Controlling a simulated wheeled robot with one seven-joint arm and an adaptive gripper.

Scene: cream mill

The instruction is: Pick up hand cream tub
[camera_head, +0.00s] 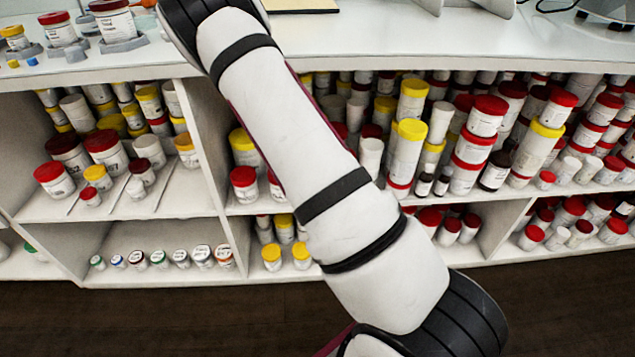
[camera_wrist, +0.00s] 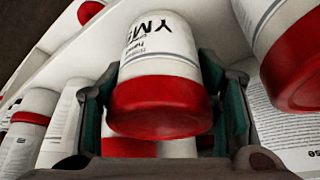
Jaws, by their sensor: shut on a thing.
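In the wrist view, a white hand cream tub (camera_wrist: 158,45) with a red lid and dark lettering sits between the fingers. Its red lid faces the camera and its printing reads upside down. My gripper (camera_wrist: 161,78) is shut on the tub, one dark green-padded finger on each side. In the head view, my arm crosses the middle of the picture, and neither the gripper nor the held tub can be made out.
In the wrist view, another red-lidded tub (camera_wrist: 290,65) is close on the right, and a white red-lidded jar (camera_wrist: 25,130) stands left. In the head view, shelves hold many red- and yellow-lidded tubs (camera_head: 483,116) under a white counter (camera_head: 420,40). The counter's middle is mostly clear.

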